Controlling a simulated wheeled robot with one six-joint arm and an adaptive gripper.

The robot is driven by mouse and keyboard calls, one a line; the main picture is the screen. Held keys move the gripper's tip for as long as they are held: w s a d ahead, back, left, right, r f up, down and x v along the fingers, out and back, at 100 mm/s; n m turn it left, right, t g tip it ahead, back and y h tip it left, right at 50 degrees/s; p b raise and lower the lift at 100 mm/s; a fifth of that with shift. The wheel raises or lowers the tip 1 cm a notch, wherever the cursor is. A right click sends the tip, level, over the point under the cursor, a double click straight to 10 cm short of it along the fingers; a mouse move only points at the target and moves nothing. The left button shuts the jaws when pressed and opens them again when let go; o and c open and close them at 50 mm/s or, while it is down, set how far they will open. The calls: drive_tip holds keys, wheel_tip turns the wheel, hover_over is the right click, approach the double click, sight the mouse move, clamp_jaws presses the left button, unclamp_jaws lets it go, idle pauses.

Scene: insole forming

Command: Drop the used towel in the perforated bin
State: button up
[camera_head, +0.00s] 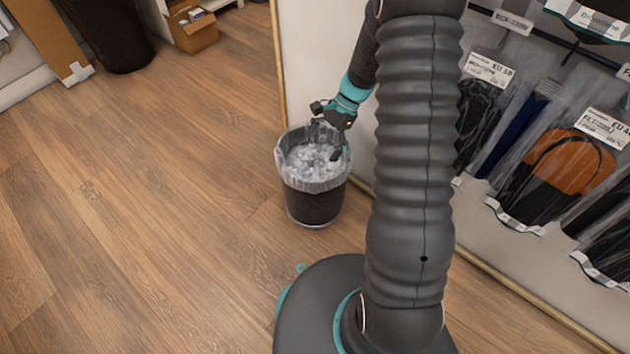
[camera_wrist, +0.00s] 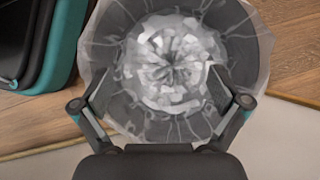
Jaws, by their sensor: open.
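The perforated bin (camera_head: 312,205) is a dark round bin with a clear liner, standing on the floor beside the wall. Whitish, crumpled contents (camera_head: 308,160) fill its upper part. In the wrist view the bin (camera_wrist: 246,50) is seen from above, with pale crumpled pieces (camera_wrist: 168,58) in the middle of the liner. I cannot tell a towel apart among them. My gripper (camera_head: 328,133) is over the bin's mouth, near its back right rim. In the wrist view my gripper (camera_wrist: 160,92) has its fingers spread wide, with nothing held between them.
Bagged insoles hang on a wall rack (camera_head: 555,160) at the right. A dark round container (camera_head: 110,35) and an open cardboard box (camera_head: 192,28) stand at the back left. The wooden floor (camera_head: 140,210) left of the bin is clear.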

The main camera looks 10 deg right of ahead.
wheel_tip(320, 180, up, 9)
idle(0.4)
idle(0.4)
